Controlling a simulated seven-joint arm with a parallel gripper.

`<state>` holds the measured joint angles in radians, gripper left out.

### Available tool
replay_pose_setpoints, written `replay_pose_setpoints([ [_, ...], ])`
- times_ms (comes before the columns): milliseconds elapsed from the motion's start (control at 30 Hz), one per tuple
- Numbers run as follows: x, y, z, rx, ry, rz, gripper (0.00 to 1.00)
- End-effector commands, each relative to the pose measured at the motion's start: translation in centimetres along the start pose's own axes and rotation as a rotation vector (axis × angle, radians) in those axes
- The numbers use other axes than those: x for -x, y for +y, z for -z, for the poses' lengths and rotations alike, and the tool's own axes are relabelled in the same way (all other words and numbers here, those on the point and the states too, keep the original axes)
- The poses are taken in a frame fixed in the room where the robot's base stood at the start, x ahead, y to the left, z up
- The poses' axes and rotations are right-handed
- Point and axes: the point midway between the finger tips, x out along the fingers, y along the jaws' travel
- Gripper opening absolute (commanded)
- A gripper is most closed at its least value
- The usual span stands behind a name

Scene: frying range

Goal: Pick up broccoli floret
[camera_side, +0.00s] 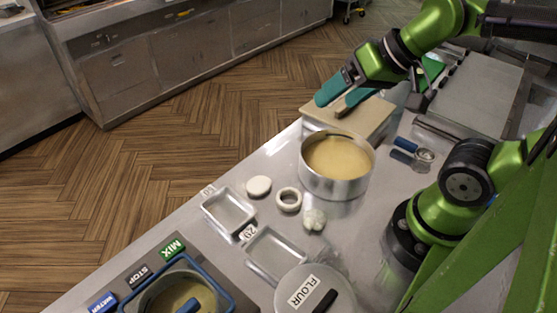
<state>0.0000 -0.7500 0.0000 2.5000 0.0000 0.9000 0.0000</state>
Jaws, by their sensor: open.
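A small pale, lumpy piece (314,220) sits on the steel counter just below the pot; it looks like the broccoli floret, but it is whitish rather than green and too small to be sure. My gripper (343,98) has teal fingers, is open and empty, and hangs at the upper right above a tan board. It is well apart from the lumpy piece, on the far side of the pot.
A steel pot (306,172) of yellowish liquid stands between them. A pale ring (289,199), a white disc (258,187), two shallow trays (228,211) (274,253), a flour container (340,283) and a mixer bowl (160,283) stand nearby. The tan board (372,115) lies beyond the pot.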

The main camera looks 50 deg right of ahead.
Motion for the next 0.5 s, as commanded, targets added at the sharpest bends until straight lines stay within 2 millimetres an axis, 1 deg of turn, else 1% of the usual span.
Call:
replay_pose_setpoints([
  [300, -0.1, -0.1, -0.1, 0.003, -0.003, 0.001, 0.84],
  [367, -0.5, -0.2, -0.3, 0.009, -0.025, -0.001, 0.84],
  [467, -1.9, -0.6, -0.6, 0.031, -0.09, -0.015, 0.84],
  [500, -2.6, -1.0, -0.8, 0.044, -0.133, -0.026, 0.84],
])
